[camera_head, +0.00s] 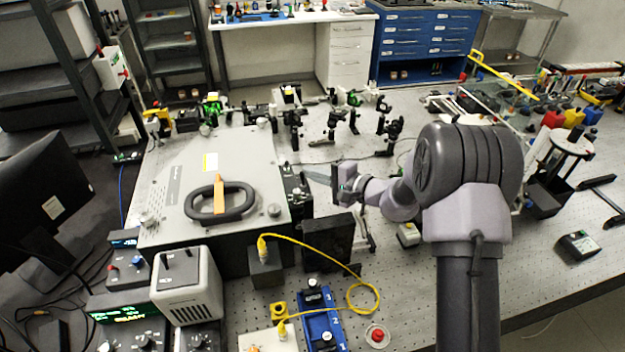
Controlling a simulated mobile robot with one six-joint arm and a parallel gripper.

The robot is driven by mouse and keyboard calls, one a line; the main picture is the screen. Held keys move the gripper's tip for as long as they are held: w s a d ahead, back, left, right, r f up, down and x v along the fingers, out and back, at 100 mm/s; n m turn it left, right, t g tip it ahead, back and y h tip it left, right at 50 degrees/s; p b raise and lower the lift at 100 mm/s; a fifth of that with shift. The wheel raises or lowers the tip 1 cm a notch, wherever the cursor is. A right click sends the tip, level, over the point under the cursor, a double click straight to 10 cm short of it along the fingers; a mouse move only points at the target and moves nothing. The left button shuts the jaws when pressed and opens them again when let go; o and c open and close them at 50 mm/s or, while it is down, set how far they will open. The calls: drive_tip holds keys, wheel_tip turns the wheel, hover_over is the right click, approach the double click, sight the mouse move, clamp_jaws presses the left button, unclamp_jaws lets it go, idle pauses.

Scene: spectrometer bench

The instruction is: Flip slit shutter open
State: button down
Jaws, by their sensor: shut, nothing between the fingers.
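The spectrometer (165,205) is a large grey box with a black loop handle (222,216) and an orange strip on its lid. A black slit assembly (295,188) with small knobs is on its right side. The shutter itself is too small to make out, so I cannot tell its position. My gripper (312,174) reaches in from the right, just right of the slit assembly. Its thin fingers point left and are shut with nothing between them. I cannot tell whether the fingertips touch the assembly.
Several optic mounts (333,128) stand behind on the perforated bench. A black block (328,243) and a yellow cable (352,292) lie in front of the slit side. A grey boxy unit (187,290) stands front left. Some bare bench (440,295) shows at front right.

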drive_tip(key=b, duration=0.7)
drive_tip(key=s+n+t+y+b, duration=0.1)
drive_tip(key=b, duration=0.6)
drive_tip(key=shift+s+d+f+n+t+y, duration=0.1)
drive_tip(key=shift+s+d+n+t+y, duration=0.1)
drive_tip(key=shift+d+n+t+y, duration=0.1)
drive_tip(key=shift+s+b, duration=0.1)
drive_tip(key=shift+b, duration=0.3)
